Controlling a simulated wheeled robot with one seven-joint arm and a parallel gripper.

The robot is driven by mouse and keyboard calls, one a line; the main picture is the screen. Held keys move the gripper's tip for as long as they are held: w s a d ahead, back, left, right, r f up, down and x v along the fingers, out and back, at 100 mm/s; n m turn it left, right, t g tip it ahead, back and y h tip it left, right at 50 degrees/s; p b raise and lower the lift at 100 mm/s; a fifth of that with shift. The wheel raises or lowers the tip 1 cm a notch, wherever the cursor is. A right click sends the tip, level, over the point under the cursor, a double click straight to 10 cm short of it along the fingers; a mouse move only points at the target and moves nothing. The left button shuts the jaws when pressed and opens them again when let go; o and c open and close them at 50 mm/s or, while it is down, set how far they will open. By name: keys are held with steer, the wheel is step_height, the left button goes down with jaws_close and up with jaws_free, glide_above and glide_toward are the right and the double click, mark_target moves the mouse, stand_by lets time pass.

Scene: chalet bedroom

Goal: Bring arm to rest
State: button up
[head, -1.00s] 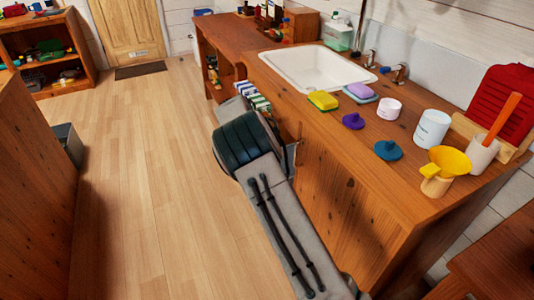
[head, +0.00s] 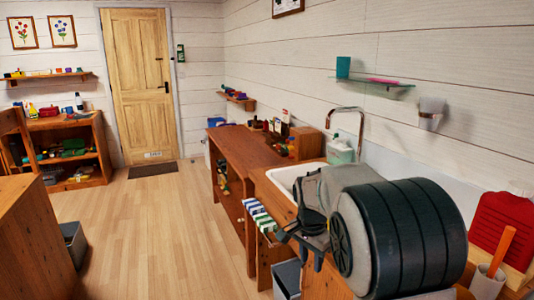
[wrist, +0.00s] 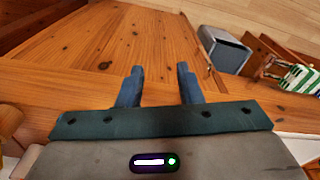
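My gripper (wrist: 159,74) shows in the wrist view with its two blue-grey fingers apart and nothing between them. Below the fingers is a wooden surface of the counter unit. In the head view my arm is folded up at the right, over the near part of the counter (head: 249,156), with its thick dark rounded joint close to the camera. The arm hides much of the sink (head: 284,179) and the counter top.
A red board (head: 502,225) and a cup with an orange handle (head: 487,283) stand at the right. The wooden floor (head: 160,230) is clear toward the door (head: 137,85).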

steer(key=s+d+r+n+t+p, duration=0.1)
steer(key=s+r+n+p, duration=0.3)
steer(key=s, duration=0.8)
steer(key=s+d+r+n+t+p, duration=0.1)
steer(key=s+r+n+p, duration=0.3)
steer(key=s+r, duration=0.4)
steer(key=s+d+n, duration=0.1)
steer(key=s, duration=0.3)
steer(key=shift+s+d+n+y, duration=0.3)
steer(key=shift+s+d+y, duration=0.05)
steer(key=shift+y, duration=0.05)
steer(key=shift+s, duration=0.1)
